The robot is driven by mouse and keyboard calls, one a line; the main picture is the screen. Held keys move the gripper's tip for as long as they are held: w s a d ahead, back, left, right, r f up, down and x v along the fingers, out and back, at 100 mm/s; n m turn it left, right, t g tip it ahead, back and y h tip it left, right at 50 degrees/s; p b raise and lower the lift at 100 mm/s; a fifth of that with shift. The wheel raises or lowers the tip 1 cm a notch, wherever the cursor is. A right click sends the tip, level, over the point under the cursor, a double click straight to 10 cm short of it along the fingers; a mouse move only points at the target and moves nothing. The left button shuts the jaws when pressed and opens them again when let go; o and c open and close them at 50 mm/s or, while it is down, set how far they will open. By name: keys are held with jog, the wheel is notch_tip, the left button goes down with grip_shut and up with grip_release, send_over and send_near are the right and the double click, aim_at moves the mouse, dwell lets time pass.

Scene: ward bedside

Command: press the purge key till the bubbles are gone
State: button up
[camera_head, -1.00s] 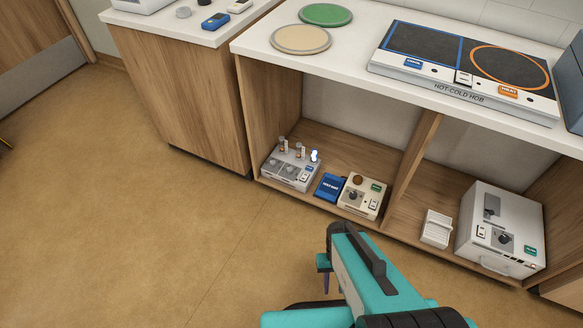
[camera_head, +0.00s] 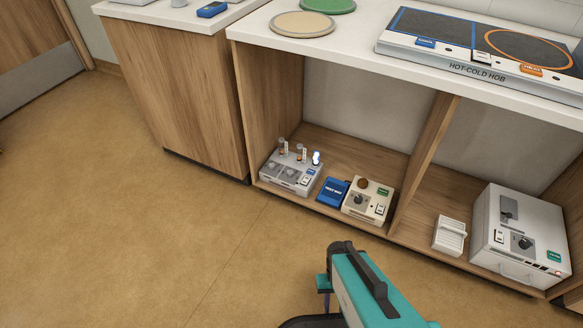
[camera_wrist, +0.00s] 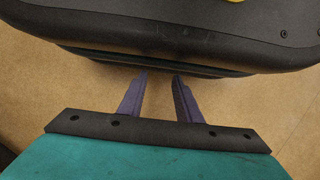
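A grey-white device (camera_head: 291,174) stands on the low shelf at the left of the open cabinet. It has two round parts on top, small brownish vials, a bright white-blue piece and a small blue key at its right side. Its lettering is too small to read, so I cannot tell which key is the purge key, and no bubbles can be made out. My gripper (camera_wrist: 160,80) points down over bare floor, its two purple fingers apart with nothing between them. In the head view it is partly hidden under my teal arm, in front of the cabinet and apart from the device.
A blue box (camera_head: 333,191) and a cream device with a knob (camera_head: 367,200) stand right of the grey-white device. Past a wooden divider (camera_head: 425,150) are a small white item (camera_head: 449,236) and a white box (camera_head: 515,235). The hob (camera_head: 470,62) is above. The floor in front is clear.

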dwell(0.3)
grip_shut()
dwell(1.6)
